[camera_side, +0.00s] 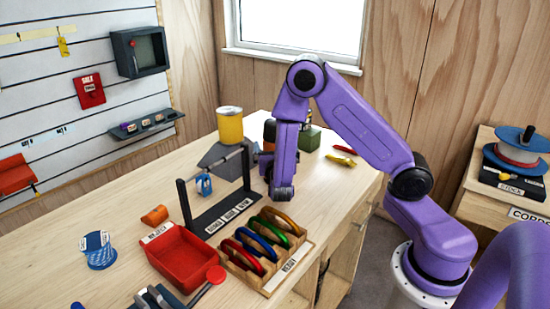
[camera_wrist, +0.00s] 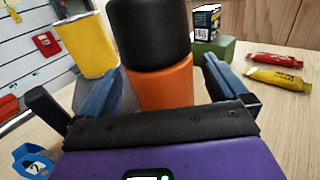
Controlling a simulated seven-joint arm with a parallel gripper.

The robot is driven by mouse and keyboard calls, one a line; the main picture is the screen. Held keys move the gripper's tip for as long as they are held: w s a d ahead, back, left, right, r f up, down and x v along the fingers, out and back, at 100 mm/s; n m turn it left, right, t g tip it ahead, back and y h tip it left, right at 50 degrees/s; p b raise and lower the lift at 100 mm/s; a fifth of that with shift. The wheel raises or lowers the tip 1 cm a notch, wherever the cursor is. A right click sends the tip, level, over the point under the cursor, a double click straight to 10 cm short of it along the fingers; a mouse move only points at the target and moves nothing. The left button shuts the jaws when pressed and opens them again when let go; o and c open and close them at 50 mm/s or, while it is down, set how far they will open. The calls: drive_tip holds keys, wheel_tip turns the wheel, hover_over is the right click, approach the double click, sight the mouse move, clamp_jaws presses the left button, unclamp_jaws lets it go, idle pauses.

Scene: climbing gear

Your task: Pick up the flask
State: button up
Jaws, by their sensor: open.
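The flask (camera_wrist: 163,85) has an orange body and a black top, and stands upright in the middle of the wrist view. In the side view only a bit of the flask (camera_side: 269,131) shows behind my arm. My gripper (camera_wrist: 163,66) is open, with one blue finger on each side of the flask's orange body in the wrist view. I cannot tell whether either finger touches it or how deep it sits between them. In the side view my gripper (camera_side: 259,153) is low over the bench, mostly hidden by my wrist.
A yellow can (camera_side: 230,125) stands on a grey block (camera_side: 214,156) left of the flask. A green box (camera_side: 309,139) and red and yellow tubes (camera_wrist: 277,60) (camera_wrist: 279,78) lie to the right. A dark rack (camera_side: 187,205), a red tray (camera_side: 183,258) and a carabiner holder (camera_side: 283,277) stand nearer the front.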

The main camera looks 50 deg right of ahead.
drive_tip(key=shift+x, duration=1.9)
drive_tip(key=c, duration=1.3)
drive_tip(key=shift+o, duration=0.2)
drive_tip(key=shift+r, duration=0.2)
